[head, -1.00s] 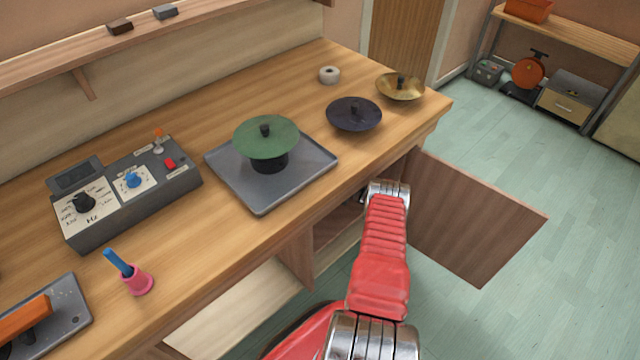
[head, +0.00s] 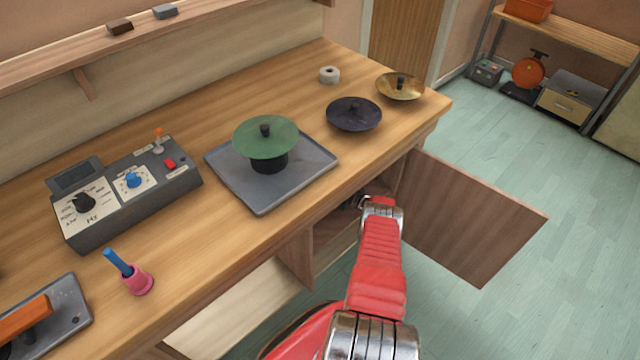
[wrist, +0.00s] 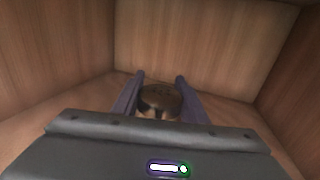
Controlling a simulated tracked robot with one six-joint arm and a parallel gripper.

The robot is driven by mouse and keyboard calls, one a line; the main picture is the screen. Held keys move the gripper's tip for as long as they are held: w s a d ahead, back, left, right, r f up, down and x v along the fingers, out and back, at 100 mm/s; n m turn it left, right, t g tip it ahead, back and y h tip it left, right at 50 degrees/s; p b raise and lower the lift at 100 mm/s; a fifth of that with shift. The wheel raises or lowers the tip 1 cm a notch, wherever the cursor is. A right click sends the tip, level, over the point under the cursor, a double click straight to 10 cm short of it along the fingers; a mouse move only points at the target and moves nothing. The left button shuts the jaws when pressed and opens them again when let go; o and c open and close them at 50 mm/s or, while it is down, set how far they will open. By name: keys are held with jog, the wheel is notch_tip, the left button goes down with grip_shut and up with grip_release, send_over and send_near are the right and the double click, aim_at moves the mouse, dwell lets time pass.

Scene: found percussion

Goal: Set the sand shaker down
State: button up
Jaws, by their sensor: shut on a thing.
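My gripper (wrist: 160,93) is inside the open cupboard, with its two purple-grey fingers on either side of a dark, round-topped object, the sand shaker (wrist: 160,99). The fingers are shut on it. Its top is dark brown and glossy, with a paler part below. The lower part is hidden by the gripper body, so I cannot tell whether it touches the cupboard floor. In the head view my red arm reaches into the cupboard below the bench top, and the shaker cannot be made out there.
Wooden cupboard walls (wrist: 205,35) enclose the gripper at the back and sides. The open cupboard door (head: 478,220) stands right of my arm. Above, the bench top (head: 225,235) carries a grey tray (head: 225,180) with a green disc (head: 266,138), and a control box (head: 150,205).

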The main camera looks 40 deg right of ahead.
jog(key=o, duration=1.2)
jog(key=shift+s+d, duration=0.15)
jog(key=shift+s, duration=0.1)
jog(key=v, duration=1.1)
jog(key=shift+s, duration=0.2)
